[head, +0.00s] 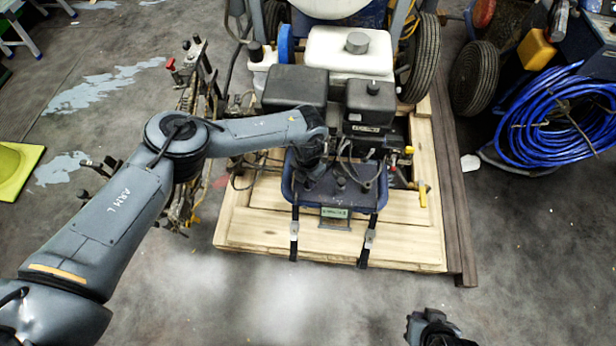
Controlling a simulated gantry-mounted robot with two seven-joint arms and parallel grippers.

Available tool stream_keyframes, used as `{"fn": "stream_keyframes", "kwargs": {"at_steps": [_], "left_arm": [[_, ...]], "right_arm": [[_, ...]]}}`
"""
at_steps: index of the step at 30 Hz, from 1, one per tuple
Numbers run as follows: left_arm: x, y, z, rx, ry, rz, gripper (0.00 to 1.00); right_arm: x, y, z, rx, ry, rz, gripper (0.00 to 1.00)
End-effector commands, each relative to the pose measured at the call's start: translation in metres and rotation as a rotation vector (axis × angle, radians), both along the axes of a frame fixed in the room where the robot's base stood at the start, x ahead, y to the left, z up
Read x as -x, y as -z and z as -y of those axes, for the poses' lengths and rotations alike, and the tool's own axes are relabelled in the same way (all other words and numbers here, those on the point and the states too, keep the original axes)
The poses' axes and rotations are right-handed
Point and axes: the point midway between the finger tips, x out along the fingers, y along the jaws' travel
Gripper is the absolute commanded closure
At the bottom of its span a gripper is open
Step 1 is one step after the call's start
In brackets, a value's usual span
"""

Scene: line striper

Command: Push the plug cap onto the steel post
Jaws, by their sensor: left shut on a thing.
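My left arm reaches in from the left, and its gripper (308,170) points down at the engine side of the line striper, over the left part of the blue tray-like frame. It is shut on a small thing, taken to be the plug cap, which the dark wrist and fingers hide. I cannot make out the steel post among the dark engine parts, nor whether the cap touches it. The black engine (370,105) stands just right of my left gripper. My right gripper (432,328) shows only in part at the bottom edge, away from the machine; its jaws are unclear.
The striper is on a wooden pallet (405,245), with two black straps at its front. A white tank (350,55) stands behind the engine. Cables and levers crowd the left side. A blue hose coil (560,120) lies at right. The floor in front is clear.

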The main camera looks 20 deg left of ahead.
Motion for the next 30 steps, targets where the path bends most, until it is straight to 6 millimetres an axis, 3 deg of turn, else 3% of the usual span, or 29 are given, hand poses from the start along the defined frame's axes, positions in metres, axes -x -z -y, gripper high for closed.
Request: {"fn": "stream_keyframes", "kwargs": {"at_steps": [13, 14, 18, 19, 25, 28, 30], "left_arm": [[0.0008, -0.0048, 0.0004, 0.000, 0.002, -0.003, 0.99], [0.0007, -0.0049, 0.0004, 0.000, 0.002, -0.003, 0.68], [0.0004, -0.0050, 0.0004, 0.000, 0.002, -0.002, 0.46], [0.0004, -0.0051, 0.0004, 0.000, 0.002, -0.002, 0.42], [0.0001, -0.0052, 0.0004, 0.000, 0.001, -0.001, 0.42], [0.0001, -0.0051, 0.0003, 0.000, 0.001, -0.001, 0.27], [0.0001, -0.0051, 0.0003, 0.000, 0.001, -0.001, 0.25]], "right_arm": [[-0.0002, -0.0043, -0.0020, -0.008, 0.006, 0.000, 1.00], [-0.0001, -0.0043, -0.0021, -0.009, 0.005, 0.000, 1.00], [-0.0001, -0.0043, -0.0022, -0.009, 0.006, 0.000, 1.00], [-0.0001, -0.0043, -0.0022, -0.009, 0.006, 0.000, 1.00], [-0.0001, -0.0043, -0.0021, -0.009, 0.005, 0.000, 1.00], [-0.0001, -0.0042, -0.0018, -0.008, 0.005, 0.000, 1.00], [-0.0001, -0.0042, -0.0014, -0.007, 0.004, 0.000, 1.00]]}}
